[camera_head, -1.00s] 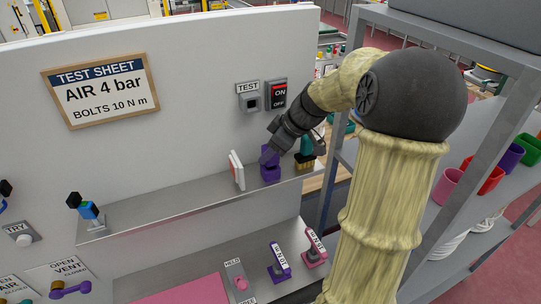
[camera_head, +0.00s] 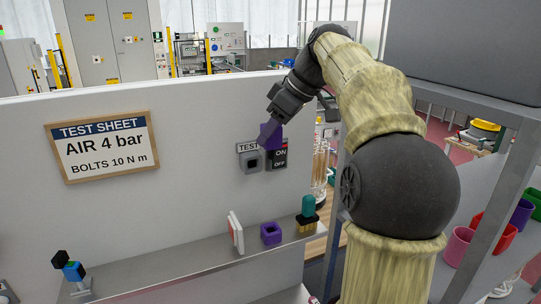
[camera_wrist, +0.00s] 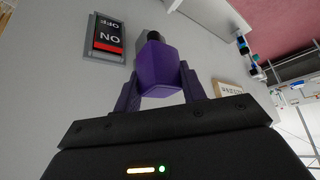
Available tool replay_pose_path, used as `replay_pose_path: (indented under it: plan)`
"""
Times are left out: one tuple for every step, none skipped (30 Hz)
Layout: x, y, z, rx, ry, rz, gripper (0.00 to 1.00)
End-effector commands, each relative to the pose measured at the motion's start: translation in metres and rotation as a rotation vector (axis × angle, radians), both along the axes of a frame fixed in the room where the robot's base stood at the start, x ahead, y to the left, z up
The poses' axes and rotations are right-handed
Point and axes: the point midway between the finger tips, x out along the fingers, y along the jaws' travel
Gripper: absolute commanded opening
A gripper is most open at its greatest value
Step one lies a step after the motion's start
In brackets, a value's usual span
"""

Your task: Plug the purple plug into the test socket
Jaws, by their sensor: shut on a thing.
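My gripper (camera_head: 270,131) is shut on the purple plug (camera_head: 272,135) and holds it up in front of the wall, above the shelf. In the wrist view the purple plug (camera_wrist: 160,65) sits between the two fingers, with its dark tip pointing away from the gripper. The grey test socket (camera_head: 251,161), under its TEST label, is on the wall just left of and below the plug in the head view. The plug appears apart from the socket, though the depth gap is hard to tell. The socket does not show clearly in the wrist view.
An ON/OFF switch (camera_head: 278,156) is right beside the socket, close behind the plug. On the shelf (camera_head: 190,259) stand a purple holder (camera_head: 271,233), a white and red card (camera_head: 235,232), a green-handled brush (camera_head: 307,214) and a blue and black item (camera_head: 72,270). A grey rack frame stands at right.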

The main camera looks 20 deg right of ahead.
Motion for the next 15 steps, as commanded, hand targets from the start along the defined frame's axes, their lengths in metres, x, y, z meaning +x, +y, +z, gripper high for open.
replay_pose_path:
  plan:
    - [0.001, 0.0, 0.011, 0.0, -0.004, 0.001, 0.17]
    - [0.001, 0.0, 0.015, 0.0, -0.003, 0.001, 0.17]
    - [0.001, 0.001, 0.021, 0.0, -0.003, 0.002, 0.17]
    - [0.001, 0.001, 0.026, 0.0, -0.004, 0.002, 0.17]
    - [0.001, 0.001, 0.03, 0.001, -0.003, 0.003, 0.17]
    - [0.001, 0.001, 0.034, 0.001, -0.002, 0.003, 0.17]
    - [0.001, 0.001, 0.037, 0.0, -0.003, 0.003, 0.17]
    - [0.001, 0.001, 0.04, 0.0, -0.003, 0.003, 0.17]
    - [0.001, 0.001, 0.042, 0.0, -0.001, 0.003, 0.17]
    - [0.001, 0.001, 0.044, 0.0, -0.001, 0.003, 0.17]
    - [0.001, 0.001, 0.045, 0.001, -0.001, 0.002, 0.17]
    - [0.001, 0.001, 0.046, 0.001, -0.001, 0.002, 0.17]
    - [0.001, 0.001, 0.047, 0.001, -0.001, 0.002, 0.17]
    - [0.0, 0.001, 0.047, 0.0, 0.0, 0.002, 0.17]
    - [0.0, 0.001, 0.048, 0.0, 0.0, 0.002, 0.17]
